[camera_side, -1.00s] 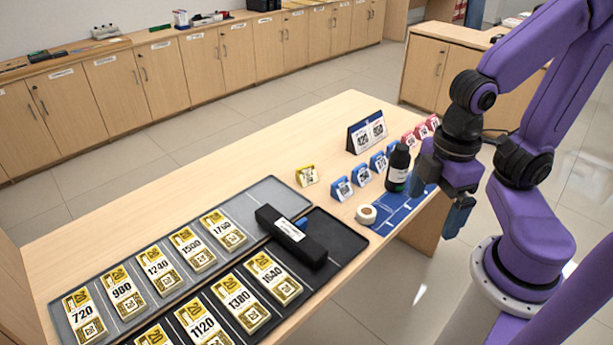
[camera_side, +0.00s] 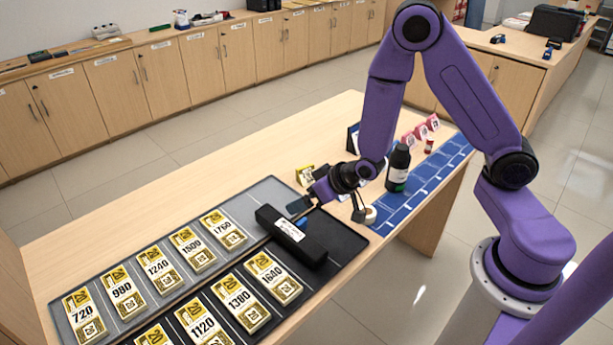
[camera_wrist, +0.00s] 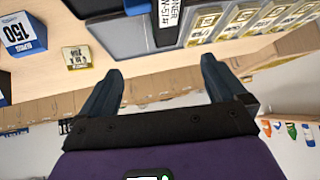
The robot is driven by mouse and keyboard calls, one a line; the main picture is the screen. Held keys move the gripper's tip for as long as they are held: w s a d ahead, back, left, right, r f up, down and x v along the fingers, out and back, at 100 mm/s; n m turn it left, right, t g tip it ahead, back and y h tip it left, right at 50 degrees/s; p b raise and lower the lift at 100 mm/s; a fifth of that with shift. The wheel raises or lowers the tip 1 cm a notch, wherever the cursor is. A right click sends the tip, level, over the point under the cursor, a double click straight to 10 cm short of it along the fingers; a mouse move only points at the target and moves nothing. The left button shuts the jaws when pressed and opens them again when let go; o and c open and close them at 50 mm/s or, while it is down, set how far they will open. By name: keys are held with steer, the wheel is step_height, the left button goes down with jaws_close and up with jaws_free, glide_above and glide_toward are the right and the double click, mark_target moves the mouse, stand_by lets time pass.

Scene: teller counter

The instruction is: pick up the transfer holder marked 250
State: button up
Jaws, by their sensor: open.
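I cannot find a holder marked 250 in either current view; in the side view my arm covers most of the row of small blue holders. Part of another blue object (camera_wrist: 4,88) is cut off at the left edge there. My gripper (camera_wrist: 161,66) is open with nothing between its fingers. In the side view my gripper (camera_side: 302,204) is above the counter, near the far end of the long black case (camera_side: 291,236).
A yellow holder (camera_side: 305,176) stands just beyond my gripper. A dark bottle (camera_side: 398,168) and a tape roll (camera_side: 369,214) stand right of it, by a blue mat (camera_side: 408,197). Red holders (camera_side: 421,131) are farther back. Trays of yellow-labelled packs (camera_side: 190,250) fill the left.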

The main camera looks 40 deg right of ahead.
steer(key=w+d+f+m+t+h, duration=0.2)
steer(key=w+d+f, duration=0.1)
steer(key=d, duration=0.2)
steer(key=m+t+h, duration=0.2)
steer(key=h, duration=0.1)
glide_toward(305, 166)
steer(key=w, duration=0.1)
steer(key=w+f, duration=0.1)
steer(key=shift+w+f+t, duration=0.25)
steer(key=shift+f+t, duration=0.05)
steer(key=shift+d+x, duration=0.15)
steer(key=shift+x, duration=1.35)
steer(key=shift+d+x, duration=0.1)
steer(key=shift+x, duration=1.35)
steer(key=shift+c, duration=0.3)
steer(key=c, duration=1.1)
